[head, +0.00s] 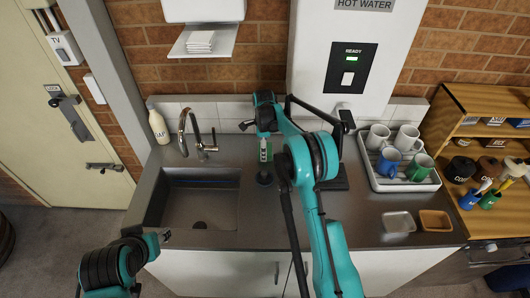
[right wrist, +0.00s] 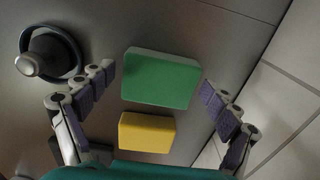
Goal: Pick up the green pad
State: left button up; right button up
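The green pad (right wrist: 162,78) is a thick rectangular block lying on the grey counter in the right wrist view. My right gripper (right wrist: 160,84) is open, with one finger on each side of the pad and gaps between fingers and pad. In the head view my right gripper (head: 262,118) is over the back of the counter, right of the tap.
A yellow block (right wrist: 147,132) lies beside the green pad. A dark round item with a metal knob (right wrist: 30,65) is near the left finger. The sink (head: 200,200) and tap (head: 190,130) are left; a mug tray (head: 400,186) and two small dishes are right. The tiled wall is close behind.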

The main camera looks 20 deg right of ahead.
jog(key=c, duration=0.6)
notch_tip(320, 180, up, 10)
jog(key=shift+p, duration=0.95)
